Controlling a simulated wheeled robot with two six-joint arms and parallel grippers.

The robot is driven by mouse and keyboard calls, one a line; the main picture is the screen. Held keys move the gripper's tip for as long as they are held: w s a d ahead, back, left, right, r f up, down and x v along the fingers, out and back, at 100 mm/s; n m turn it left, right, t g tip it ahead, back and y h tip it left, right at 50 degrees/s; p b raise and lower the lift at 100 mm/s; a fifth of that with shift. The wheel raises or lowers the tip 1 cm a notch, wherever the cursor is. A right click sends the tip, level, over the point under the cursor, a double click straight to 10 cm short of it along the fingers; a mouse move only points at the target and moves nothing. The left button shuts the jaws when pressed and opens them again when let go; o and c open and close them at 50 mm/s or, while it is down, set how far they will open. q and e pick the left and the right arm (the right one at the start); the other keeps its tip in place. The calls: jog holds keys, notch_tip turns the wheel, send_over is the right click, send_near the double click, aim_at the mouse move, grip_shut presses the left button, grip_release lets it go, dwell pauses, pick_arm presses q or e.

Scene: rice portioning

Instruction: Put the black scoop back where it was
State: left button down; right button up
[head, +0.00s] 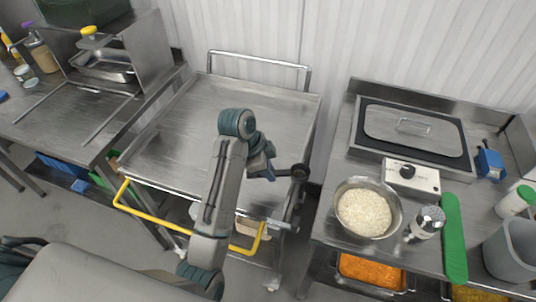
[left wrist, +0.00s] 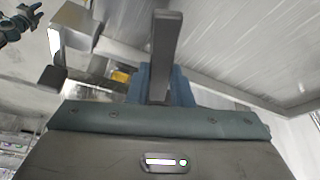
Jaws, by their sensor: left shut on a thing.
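The black scoop (head: 299,171) is in the head view, above the right side of the steel cart, with its round end pointing right. My left gripper (head: 272,173) is shut on its handle and holds it to the left of the steel counter. In the left wrist view a dark grey bar stands up between blue gripper parts; I cannot tell whether it is a finger or the scoop's handle. A dark teal gripper, seemingly my right one (left wrist: 22,20), shows at the top left of the left wrist view, too small to read its jaws.
A steel bowl of rice (head: 363,211) stands on the right counter (head: 325,215) beside a metal shaker (head: 427,222), a green strip (head: 454,237) and a scale-like box (head: 411,175). The cart top (head: 175,140) is clear. A yellow handle (head: 165,215) runs along its front.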

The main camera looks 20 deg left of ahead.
pick_arm(q)
jog(key=shift+w+a+f, duration=0.1)
jog(key=shift+w+f, duration=0.1)
jog(key=shift+f, duration=0.2)
jog(key=w+a, duration=0.1)
jog(key=w+a+b, duration=0.1)
jog(key=w+a, duration=0.1)
jog(key=a, duration=0.1)
jog(key=shift+w+a+f+b, duration=0.1)
jog(key=shift+f+b, duration=0.2)
jog(key=shift+b, duration=0.1)
jog(key=w+a+p, duration=0.1)
jog(key=a, duration=0.1)
jog(key=w+a+p, duration=0.1)
jog(key=w+a, duration=0.1)
jog(key=a, duration=0.1)
jog(key=w+a+p, duration=0.1)
jog(key=w+a, duration=0.1)
jog(key=a, duration=0.1)
jog(key=shift+w+f+p, duration=0.15)
jog(key=shift+w+p, duration=0.1)
jog(key=shift+p, duration=0.05)
jog(key=shift+w+a+f, duration=0.15)
jog(key=shift+w+a, duration=0.1)
jog(key=shift+a+f, duration=0.1)
notch_tip(320, 180, down, 3)
jog(key=shift+p, duration=1)
jog(key=shift+f, duration=0.25)
